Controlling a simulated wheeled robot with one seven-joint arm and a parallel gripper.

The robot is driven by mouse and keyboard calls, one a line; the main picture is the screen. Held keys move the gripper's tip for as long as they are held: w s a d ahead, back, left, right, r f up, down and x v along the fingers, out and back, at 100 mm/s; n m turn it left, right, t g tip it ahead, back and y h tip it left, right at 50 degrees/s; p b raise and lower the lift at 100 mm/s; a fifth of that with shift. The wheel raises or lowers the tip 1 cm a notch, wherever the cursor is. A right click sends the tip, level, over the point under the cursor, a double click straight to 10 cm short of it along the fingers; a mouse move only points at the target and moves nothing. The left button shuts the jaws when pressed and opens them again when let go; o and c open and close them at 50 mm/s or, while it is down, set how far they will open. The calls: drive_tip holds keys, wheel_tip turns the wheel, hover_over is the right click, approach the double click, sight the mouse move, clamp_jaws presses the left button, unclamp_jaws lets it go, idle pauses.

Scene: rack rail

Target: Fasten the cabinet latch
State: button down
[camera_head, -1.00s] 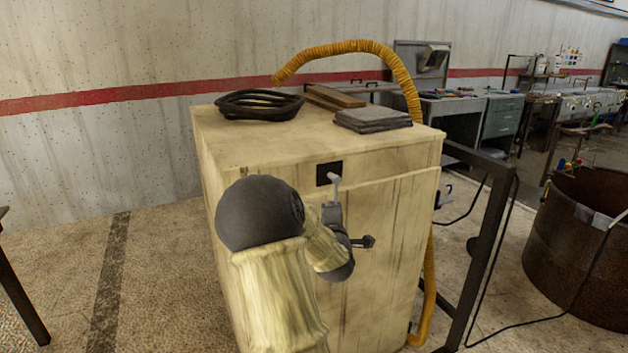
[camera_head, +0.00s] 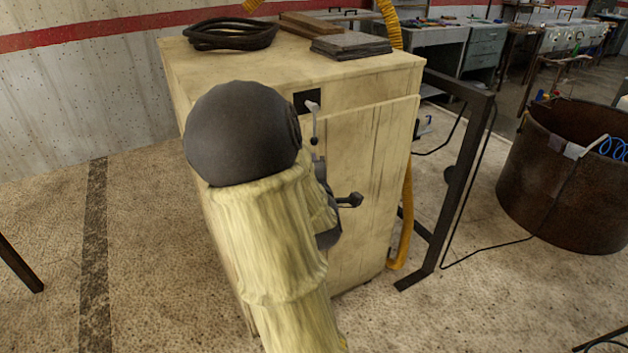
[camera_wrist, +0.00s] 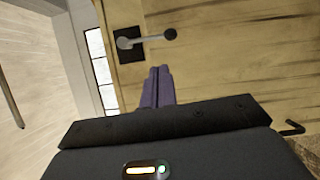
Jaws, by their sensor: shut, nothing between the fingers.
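The cream wooden cabinet (camera_head: 365,82) stands in front of me, with its door (camera_head: 375,150) on the front. The latch is a black square plate (camera_head: 300,97) with a grey lever (camera_head: 314,120) hanging down over the door's top left corner. In the wrist view the plate (camera_wrist: 122,54) is at top centre, and the lever (camera_wrist: 145,41) points right to a dark knob (camera_wrist: 170,34). My gripper (camera_wrist: 160,70) is shut and empty, its fingertips just below the lever in that view, apart from it in the picture. In the head view my arm hides most of the gripper. I cannot tell whether the door is fully closed.
A dark handle (camera_head: 350,200) sticks out of the door beside my arm. A black coiled hose (camera_head: 232,34) and grey slabs (camera_head: 350,46) lie on the cabinet top. A dark metal frame (camera_head: 463,175) and rusty drum (camera_head: 565,190) stand right. Floor at left is mostly clear.

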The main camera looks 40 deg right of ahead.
drive_tip(key=b+v, duration=0.6)
drive_tip(key=b, duration=0.3)
drive_tip(key=shift+s+a, duration=0.15)
drive_tip(key=shift+a, duration=0.05)
idle(0.3)
drive_tip(key=shift+f, duration=0.1)
idle(0.5)
